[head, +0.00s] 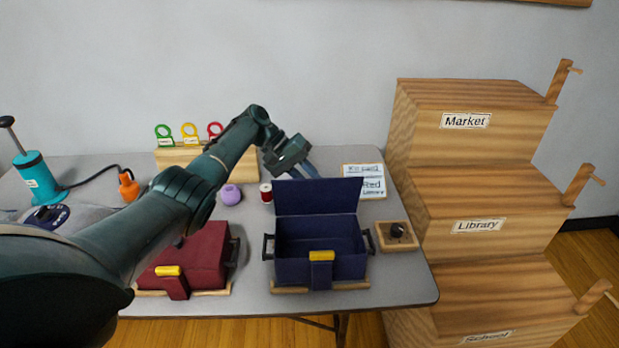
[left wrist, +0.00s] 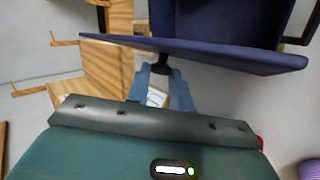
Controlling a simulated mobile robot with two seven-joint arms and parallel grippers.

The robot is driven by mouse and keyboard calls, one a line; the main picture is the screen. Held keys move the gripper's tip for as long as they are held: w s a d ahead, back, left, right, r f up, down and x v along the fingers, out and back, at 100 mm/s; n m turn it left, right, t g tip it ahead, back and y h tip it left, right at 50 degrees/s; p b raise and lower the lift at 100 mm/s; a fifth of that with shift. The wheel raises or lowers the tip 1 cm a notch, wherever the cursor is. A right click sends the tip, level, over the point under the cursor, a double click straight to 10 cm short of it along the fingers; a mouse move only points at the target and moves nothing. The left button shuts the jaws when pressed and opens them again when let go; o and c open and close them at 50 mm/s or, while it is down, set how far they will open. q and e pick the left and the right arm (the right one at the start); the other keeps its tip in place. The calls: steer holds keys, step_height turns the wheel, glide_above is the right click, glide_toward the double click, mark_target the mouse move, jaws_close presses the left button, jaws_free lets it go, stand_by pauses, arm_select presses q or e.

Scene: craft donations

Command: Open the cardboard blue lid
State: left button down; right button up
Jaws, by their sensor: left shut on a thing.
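The dark blue box (head: 345,268) stands open on the table, its empty inside visible. Its blue lid (head: 318,196) stands raised, roughly upright, along the box's back edge. A blue flap with a yellow tab (head: 321,256) is at the box front. My left gripper (head: 306,169) is behind the lid's upper left part in the head view. In the left wrist view the gripper's blue-grey fingers (left wrist: 161,74) are shut on a small dark knob (left wrist: 161,63) at the lid (left wrist: 215,52). The fingertips are partly hidden in the head view. My right gripper is not in view.
A closed red box (head: 205,250) stands left of the blue one. A small wooden tray with a black knob (head: 397,232) sits to the right, by labelled wooden steps (head: 465,180). A red spool (head: 266,193) and purple ball (head: 231,195) lie behind.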

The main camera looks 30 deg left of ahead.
arm_select(q)
steer(key=shift+s+a+f, duration=0.1)
steer(key=shift+a+f, duration=0.05)
steer(key=shift+f, duration=0.1)
stand_by(0.7)
steer(key=c, duration=1.3)
jaws_free()
steer(key=shift+o, duration=0.2)
steer(key=shift+r, duration=0.1)
steer(key=b+v, duration=0.1)
steer(key=v, duration=1.2)
steer(key=shift+b, duration=0.4)
steer(key=shift+r, duration=0.1)
